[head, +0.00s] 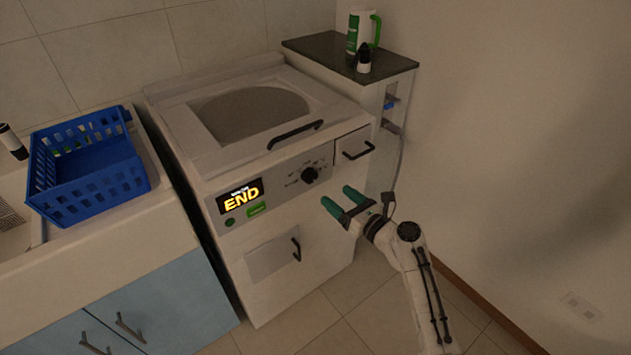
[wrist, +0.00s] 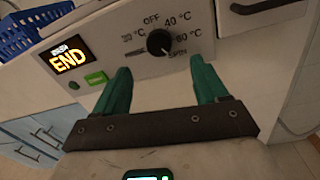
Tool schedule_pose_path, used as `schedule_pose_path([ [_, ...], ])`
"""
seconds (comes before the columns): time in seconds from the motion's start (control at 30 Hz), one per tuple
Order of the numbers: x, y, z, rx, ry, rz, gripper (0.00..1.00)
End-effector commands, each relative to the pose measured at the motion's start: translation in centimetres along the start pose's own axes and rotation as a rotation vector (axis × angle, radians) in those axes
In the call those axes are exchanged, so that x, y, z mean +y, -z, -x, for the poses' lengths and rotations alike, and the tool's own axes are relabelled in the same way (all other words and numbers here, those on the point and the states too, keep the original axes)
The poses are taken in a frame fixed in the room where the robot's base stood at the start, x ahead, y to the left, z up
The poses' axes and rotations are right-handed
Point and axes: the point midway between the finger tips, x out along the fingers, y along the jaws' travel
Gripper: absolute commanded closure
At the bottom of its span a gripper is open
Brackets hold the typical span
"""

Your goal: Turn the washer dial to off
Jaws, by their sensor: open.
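The washer (head: 205,178) is white, with a grey front panel. Its black round dial (head: 310,174) sits on the panel, right of the lit "END" display (head: 241,197). In the wrist view the dial (wrist: 160,42) is ringed by labels: OFF at the top, temperatures around it, SPIN at lower right. The dial's white mark seems to point towards SPIN. My gripper (head: 336,197) has green fingers and is open and empty, in front of the panel and a little below the dial. In the wrist view its fingers (wrist: 163,75) stand apart on either side below the dial, not touching it.
A green button (head: 256,209) is below the display. A drawer handle (head: 357,150) lies right of the dial and a hatch handle (head: 296,249) below. A blue basket (head: 90,190) stands on the left counter. A dark-topped side cabinet (head: 335,52) holds a bottle.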

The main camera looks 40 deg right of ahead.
Motion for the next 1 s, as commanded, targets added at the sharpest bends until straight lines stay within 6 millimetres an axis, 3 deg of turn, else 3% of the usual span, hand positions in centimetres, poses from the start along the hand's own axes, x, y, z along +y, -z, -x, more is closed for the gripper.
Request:
schedule_pose_path([
  [0.5, 0.2, 0.2, -8.5, 0.003, -0.004, 0.006, 0.27],
  [0.7, 0.2, 0.1, -9.8, 0.003, -0.004, 0.007, 0.27],
  [1.0, 0.2, 0.1, -10.0, 0.003, -0.004, 0.007, 0.27],
])
